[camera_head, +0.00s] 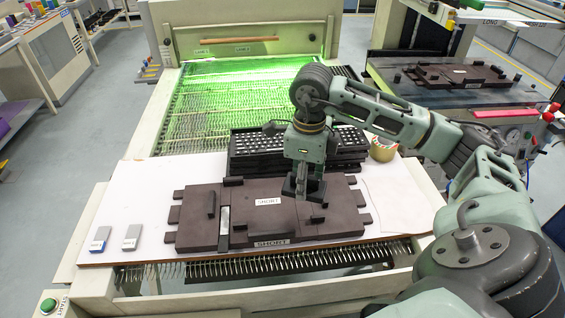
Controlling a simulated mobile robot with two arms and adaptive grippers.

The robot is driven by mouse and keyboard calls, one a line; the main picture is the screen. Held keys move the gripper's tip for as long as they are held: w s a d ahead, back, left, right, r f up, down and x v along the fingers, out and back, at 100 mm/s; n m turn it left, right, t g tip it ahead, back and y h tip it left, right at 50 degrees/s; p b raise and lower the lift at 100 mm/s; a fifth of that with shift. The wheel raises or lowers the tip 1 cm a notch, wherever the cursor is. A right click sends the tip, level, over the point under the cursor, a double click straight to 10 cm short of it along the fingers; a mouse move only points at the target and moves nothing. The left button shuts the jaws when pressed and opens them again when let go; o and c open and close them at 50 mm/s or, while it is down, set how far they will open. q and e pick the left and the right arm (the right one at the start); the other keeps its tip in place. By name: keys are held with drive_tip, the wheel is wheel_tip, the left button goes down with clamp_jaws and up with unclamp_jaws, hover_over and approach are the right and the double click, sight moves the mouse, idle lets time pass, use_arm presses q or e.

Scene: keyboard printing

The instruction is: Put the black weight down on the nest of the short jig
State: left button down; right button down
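The short jig (195,232) is a dark brown plate labelled SHORT on the white board in front of me. It bears small dark blocks and a grey metal strip (224,222) left of its middle. My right gripper (302,184) points straight down over the right half of the jig. It is shut on a black weight (316,191), a small dark block at its fingertips. The weight is low over the jig; I cannot tell whether it touches. The nest is hard to make out beneath it. My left gripper is not in view.
Black perforated trays (250,160) are stacked just behind the jig, with a tape roll (383,149) to their right. Two small grey-topped blocks (132,237) lie at left on the white board (140,190). A similar brown jig (425,77) sits on the far right machine.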

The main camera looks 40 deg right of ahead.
drive_tip(key=p, duration=0.3)
hover_over(268, 201)
wheel_tip(268, 201, down, 6)
drive_tip(key=shift+f, duration=0.1)
wheel_tip(268, 201, down, 3)
drive_tip(key=shift+f+p, duration=0.2)
drive_tip(key=shift+p, duration=0.55)
drive_tip(key=shift+w+f, duration=0.1)
drive_tip(key=shift+f, duration=0.2)
drive_tip(key=shift+f, duration=0.1)
drive_tip(key=c, duration=0.9)
unclamp_jaws()
drive_tip(key=shift+f, duration=0.1)
